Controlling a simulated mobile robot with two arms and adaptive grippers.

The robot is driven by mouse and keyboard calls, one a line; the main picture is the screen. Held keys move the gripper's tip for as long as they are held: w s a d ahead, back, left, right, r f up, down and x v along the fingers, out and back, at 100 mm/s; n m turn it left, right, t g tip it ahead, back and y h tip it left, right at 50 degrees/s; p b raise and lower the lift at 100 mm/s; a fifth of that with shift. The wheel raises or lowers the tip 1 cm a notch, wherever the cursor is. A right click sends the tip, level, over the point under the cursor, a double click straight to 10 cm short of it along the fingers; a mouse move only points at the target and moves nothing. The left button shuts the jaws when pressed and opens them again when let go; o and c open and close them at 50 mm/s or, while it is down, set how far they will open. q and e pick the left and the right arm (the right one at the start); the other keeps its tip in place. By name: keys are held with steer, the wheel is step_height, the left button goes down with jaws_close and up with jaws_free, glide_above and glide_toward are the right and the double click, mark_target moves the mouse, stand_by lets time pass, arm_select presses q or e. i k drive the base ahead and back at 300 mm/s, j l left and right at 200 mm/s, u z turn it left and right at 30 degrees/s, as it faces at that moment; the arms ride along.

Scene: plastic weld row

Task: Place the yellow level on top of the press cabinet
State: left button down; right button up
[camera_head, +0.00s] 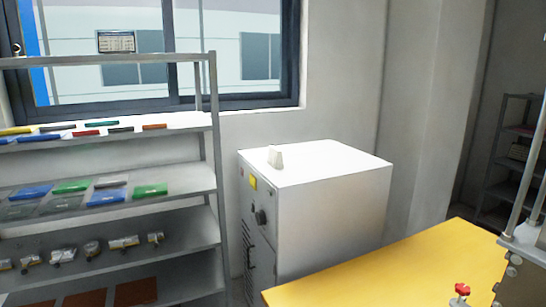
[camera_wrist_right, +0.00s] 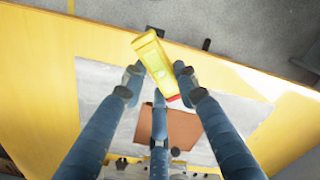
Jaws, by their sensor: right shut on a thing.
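The yellow level (camera_wrist_right: 155,60) is between the fingers of my right gripper (camera_wrist_right: 158,85) in the right wrist view. The gripper is shut on it, and the level sticks out tilted past the fingertips. It has a red part near its lower end. The press cabinet (camera_head: 330,220), a pale box with a dark knob and a yellow label on its front, stands in the middle of the head view. Its flat white top (camera_head: 325,165) carries one small white upright piece (camera_head: 275,157) near the left edge. Neither gripper shows in the head view.
A yellow table (camera_head: 400,270) stands in front of the cabinet, with a red knob (camera_head: 462,289) at its right. A grey shelf rack (camera_head: 215,150) with coloured items is on the left. In the wrist view, a grey plate (camera_wrist_right: 230,110) and a brown square (camera_wrist_right: 182,130) lie beneath the gripper.

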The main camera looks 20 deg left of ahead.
mark_target(291, 175)
steer(key=i+j+u, duration=0.75)
steer(key=i, duration=0.4)
steer(key=i+j, duration=0.2)
steer(key=i, duration=0.15)
steer(key=i+j, duration=0.15)
steer(key=i, duration=0.2)
